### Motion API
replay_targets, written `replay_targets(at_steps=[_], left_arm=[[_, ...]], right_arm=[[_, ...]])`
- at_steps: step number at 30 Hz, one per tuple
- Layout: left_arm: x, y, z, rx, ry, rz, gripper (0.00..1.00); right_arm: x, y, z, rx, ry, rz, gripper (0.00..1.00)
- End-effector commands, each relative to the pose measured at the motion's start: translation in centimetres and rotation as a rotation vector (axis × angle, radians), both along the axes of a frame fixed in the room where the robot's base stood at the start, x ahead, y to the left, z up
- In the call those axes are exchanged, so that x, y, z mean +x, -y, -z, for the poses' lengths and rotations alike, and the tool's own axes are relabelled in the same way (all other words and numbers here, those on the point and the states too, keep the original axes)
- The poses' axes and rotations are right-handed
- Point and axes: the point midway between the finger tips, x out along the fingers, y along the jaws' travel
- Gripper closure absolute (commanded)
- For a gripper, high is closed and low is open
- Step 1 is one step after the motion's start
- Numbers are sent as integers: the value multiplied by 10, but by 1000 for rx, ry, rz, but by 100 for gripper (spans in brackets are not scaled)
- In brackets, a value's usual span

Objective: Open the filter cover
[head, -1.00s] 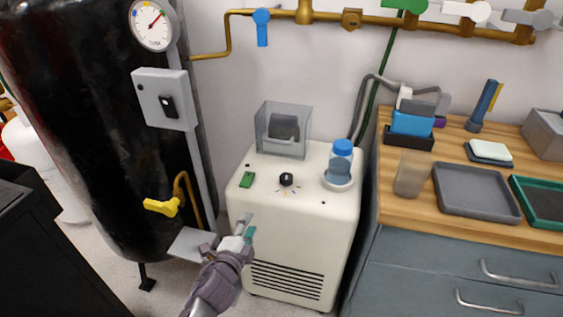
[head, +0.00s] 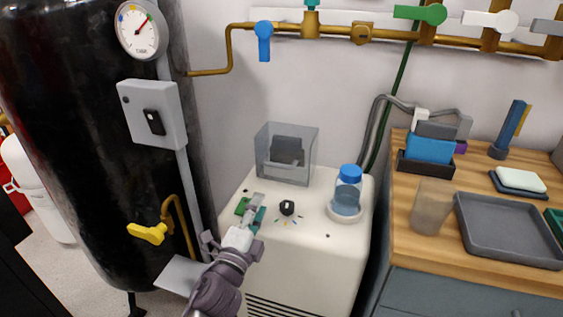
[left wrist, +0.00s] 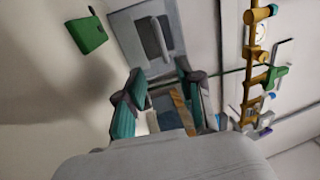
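A see-through grey box, which looks like the filter cover (head: 303,172), stands at the back of the cream machine's top (head: 300,215). A darker grey block shows inside it. The cover also shows in the left wrist view (left wrist: 124,30), with a grey handle-like part on it. My left gripper (head: 257,208) is over the front left of the machine's top, in front of the cover and apart from it. In the left wrist view its teal fingers (left wrist: 160,76) are spread with nothing held between them. My right gripper is in neither view.
A black knob (head: 287,208) and a blue-capped jar (head: 346,192) stand right of my gripper. A green piece (head: 241,206) lies beside it. A black tank (head: 85,130) with a yellow valve handle (head: 147,233) stands left. A wooden bench (head: 405,235) is at right.

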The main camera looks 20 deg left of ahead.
Motion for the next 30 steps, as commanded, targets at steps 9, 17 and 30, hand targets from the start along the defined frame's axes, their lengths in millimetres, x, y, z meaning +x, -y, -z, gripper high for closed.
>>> replay_targets(at_steps=[9, 17, 30], left_arm=[[29, 1, -9, 5, 10, -1, 63], [85, 3, -18, 5, 9, -1, 63], [135, 5, -26, 3, 7, 0, 63]], right_arm=[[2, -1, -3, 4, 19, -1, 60], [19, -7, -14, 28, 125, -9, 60], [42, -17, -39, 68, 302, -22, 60]])
